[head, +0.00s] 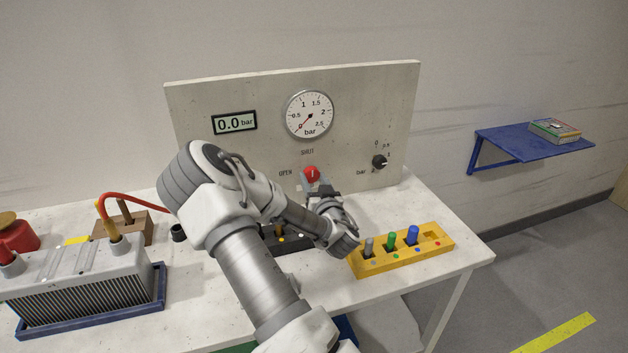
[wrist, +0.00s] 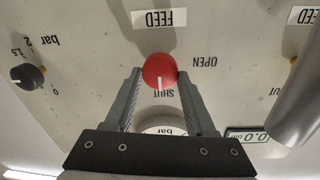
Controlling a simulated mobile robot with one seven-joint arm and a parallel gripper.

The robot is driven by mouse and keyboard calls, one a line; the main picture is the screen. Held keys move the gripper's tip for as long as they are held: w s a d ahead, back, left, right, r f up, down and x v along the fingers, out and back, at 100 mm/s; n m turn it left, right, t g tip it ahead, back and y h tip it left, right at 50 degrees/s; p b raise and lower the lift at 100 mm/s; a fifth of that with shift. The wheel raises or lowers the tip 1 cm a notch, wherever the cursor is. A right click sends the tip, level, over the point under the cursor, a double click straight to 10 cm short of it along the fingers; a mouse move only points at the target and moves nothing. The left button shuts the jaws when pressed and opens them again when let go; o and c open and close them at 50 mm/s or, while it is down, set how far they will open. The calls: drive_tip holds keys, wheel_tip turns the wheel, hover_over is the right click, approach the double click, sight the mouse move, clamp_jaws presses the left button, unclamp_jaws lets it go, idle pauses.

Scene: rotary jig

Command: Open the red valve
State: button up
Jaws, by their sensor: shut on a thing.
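The red valve (head: 312,174) is a round knob on the upright panel, below the word SHUT and to the right of the word OPEN. It also shows in the wrist view (wrist: 159,70), which sees the panel upside down. Its white mark points at SHUT. My gripper (head: 313,184) is at the panel with one finger on each side of the knob, shut on it. In the wrist view both fingertips (wrist: 158,76) are beside the knob.
The digital display (head: 234,122) reads 0.0 bar, and the dial gauge (head: 310,114) needle is near 0. A black knob (head: 379,161) is on the panel at right. A yellow block (head: 365,268) with coloured pegs stands at front right. A grey ribbed box (head: 85,285) is at left.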

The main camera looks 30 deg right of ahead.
clamp_jaws()
drive_tip(key=n+b, duration=0.3)
drive_tip(key=shift+f+n, duration=0.2)
drive_tip(key=shift+n, duration=0.1)
drive_tip(key=n+b, duration=0.4)
drive_tip(key=shift+a+f+n+t, duration=0.1)
drive_tip(key=shift+n+t, duration=0.2)
drive_tip(key=n+b, duration=0.4)
drive_tip(key=n, duration=0.1)
drive_tip(key=shift+n, duration=0.4)
drive_tip(key=shift+n+y+b, duration=0.4)
drive_tip(key=shift+n+b, duration=1.05)
drive_tip(key=shift+n, duration=0.85)
